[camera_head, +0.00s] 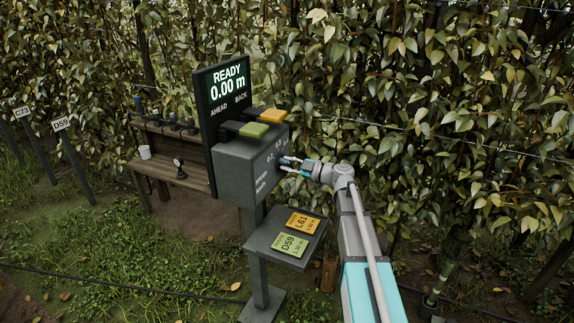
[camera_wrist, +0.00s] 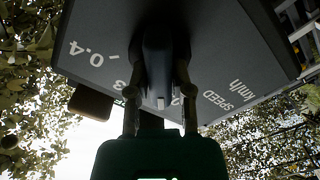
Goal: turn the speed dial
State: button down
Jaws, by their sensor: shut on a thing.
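The speed dial (camera_wrist: 160,50) is a dark knob on the face of the grey control box (camera_head: 236,170). In the wrist view my gripper (camera_wrist: 159,75) has one finger on each side of the knob and is shut on it. White marks around the dial include 0.4, with SPEED km/h printed to the right; other marks are partly hidden by the fingers. In the head view my gripper (camera_head: 290,165) reaches the box's right face from the right and largely hides the dial. I cannot tell the dial's setting.
A screen (camera_head: 222,90) reads READY, 0.00 m, AHEAD, BACK. Green (camera_head: 254,130) and orange (camera_head: 273,116) buttons stand on the box. A shelf below holds an L61 card (camera_head: 303,222) and a D59 card (camera_head: 290,245). A wooden bench (camera_head: 165,165) stands left; foliage lies close behind.

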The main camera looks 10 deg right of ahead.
jog(key=m, duration=0.4)
jog(key=shift+w+d+r+m, duration=0.1)
jog(key=shift+w+d+m, duration=0.05)
jog(key=shift+m, duration=0.15)
jog(key=m, duration=0.4)
jog(key=shift+w+d, duration=0.1)
jog(key=m, duration=0.5)
jog(key=shift+w, duration=0.1)
jog(key=shift+w+d+m, duration=0.1)
jog(key=shift+m, duration=1.8)
jog(key=c, duration=0.7)
grip_release()
jog(key=shift+o, duration=0.9)
